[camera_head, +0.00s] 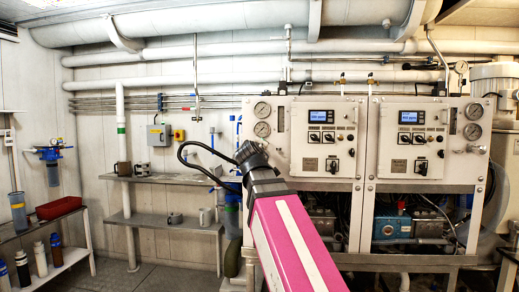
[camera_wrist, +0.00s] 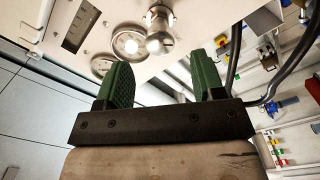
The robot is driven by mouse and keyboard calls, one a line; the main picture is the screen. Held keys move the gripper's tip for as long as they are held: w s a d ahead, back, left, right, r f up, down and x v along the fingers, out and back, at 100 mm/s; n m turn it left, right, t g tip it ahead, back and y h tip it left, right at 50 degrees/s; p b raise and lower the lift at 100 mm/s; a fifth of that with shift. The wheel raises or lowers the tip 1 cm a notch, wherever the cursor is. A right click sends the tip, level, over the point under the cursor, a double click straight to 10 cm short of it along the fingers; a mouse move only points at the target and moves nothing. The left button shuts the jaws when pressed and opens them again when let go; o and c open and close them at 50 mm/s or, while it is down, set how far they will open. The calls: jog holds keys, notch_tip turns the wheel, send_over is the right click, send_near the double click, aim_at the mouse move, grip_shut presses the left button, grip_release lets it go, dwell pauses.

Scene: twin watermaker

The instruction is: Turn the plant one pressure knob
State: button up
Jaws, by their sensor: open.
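Two white control panels stand side by side in the head view, the left panel (camera_head: 335,130) and the right panel (camera_head: 415,130). A shiny metal knob (camera_wrist: 159,30) sticks out of the white panel beyond the fingertips, roughly in line with the gap and apart from the fingers. In the head view this knob is hidden by my gripper. I cannot read any plant label.
Two round gauges (camera_head: 262,120) sit on the left panel above my gripper. A similar silver knob (camera_head: 478,149) is on the right panel. Pipes run along the wall.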

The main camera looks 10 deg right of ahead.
jog(key=shift+v, duration=1.8)
jog(key=w+d+f+m+g+y, duration=0.15)
jog(key=f+g, duration=0.25)
jog(key=f, duration=1.4)
jog(key=w+d+f+m+g+y, duration=0.15)
jog(key=f+g, duration=0.35)
jog(key=f, duration=1.2)
jog(key=s+f+m+g+y, duration=0.1)
jog(key=s+f, duration=0.3)
jog(key=f, duration=0.5)
jog(key=s+f+m+g, duration=0.2)
jog(key=s+f+g, duration=0.2)
jog(key=f, duration=0.6)
jog(key=s+f+m+g+y, duration=0.1)
jog(key=s+f+g, duration=0.2)
jog(key=s+f, duration=0.3)
notch_tip(320, 180, down, 4)
jog(key=shift+d+r+m+y, duration=0.1)
jog(key=shift+d+m+y, duration=0.1)
jog(key=shift+m+y, duration=0.15)
